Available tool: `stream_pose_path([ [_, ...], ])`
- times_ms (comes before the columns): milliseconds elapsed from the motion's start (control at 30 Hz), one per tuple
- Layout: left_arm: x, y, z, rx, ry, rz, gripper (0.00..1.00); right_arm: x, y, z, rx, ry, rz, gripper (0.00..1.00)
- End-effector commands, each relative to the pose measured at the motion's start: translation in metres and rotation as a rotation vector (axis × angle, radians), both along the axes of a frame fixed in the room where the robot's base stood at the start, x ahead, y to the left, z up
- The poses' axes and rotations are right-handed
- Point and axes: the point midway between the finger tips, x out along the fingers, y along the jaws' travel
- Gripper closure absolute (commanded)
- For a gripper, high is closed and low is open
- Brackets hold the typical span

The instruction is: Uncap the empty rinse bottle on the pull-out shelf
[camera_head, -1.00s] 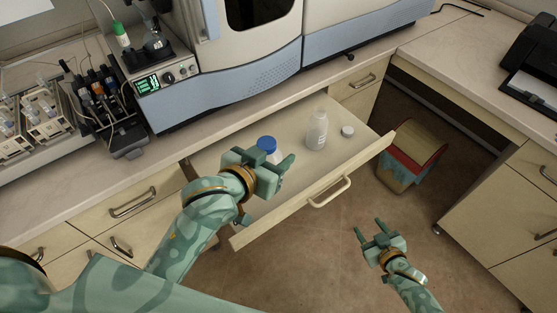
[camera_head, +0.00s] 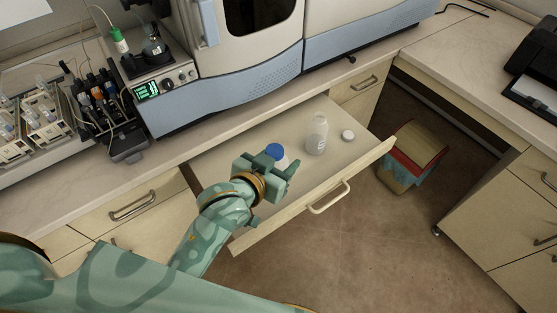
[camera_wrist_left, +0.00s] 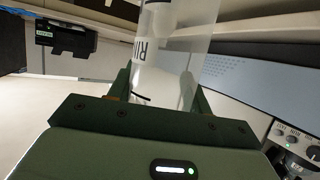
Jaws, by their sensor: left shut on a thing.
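A bottle with a blue cap (camera_head: 275,151) stands on the pull-out shelf (camera_head: 240,143). My left gripper (camera_head: 278,168) is shut on this bottle, below the cap, and hides most of it in the head view. In the left wrist view the clear bottle (camera_wrist_left: 155,55) is between the fingers, with black letters on a white label partly readable as "RIN". Its cap cannot be made out there. My right gripper is out of view.
A second, translucent bottle (camera_head: 317,135) stands on the shelf to the right, with a small white round piece (camera_head: 348,135) beside it. The large instrument (camera_head: 245,85) is behind. A bin (camera_head: 415,155) is on the floor to the right.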

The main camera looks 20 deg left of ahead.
Motion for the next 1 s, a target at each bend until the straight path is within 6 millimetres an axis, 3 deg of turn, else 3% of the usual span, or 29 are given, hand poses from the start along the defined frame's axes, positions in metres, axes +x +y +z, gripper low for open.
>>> stream_pose_path([
  [233, 0.070, 0.020, -0.036, 0.003, -0.002, 0.002, 1.00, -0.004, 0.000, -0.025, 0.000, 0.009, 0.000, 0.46],
  [400, 0.099, 0.028, -0.071, 0.001, 0.002, 0.001, 1.00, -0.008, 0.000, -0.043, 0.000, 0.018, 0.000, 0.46],
  [733, 0.120, 0.033, -0.095, 0.000, 0.001, 0.001, 1.00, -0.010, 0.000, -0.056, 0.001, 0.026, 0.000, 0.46],
  [900, 0.119, 0.033, -0.125, 0.000, 0.004, 0.002, 1.00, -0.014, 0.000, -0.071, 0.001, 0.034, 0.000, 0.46],
  [1000, 0.120, 0.033, -0.125, -0.001, -0.001, 0.001, 1.00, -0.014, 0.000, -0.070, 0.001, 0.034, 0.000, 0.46],
])
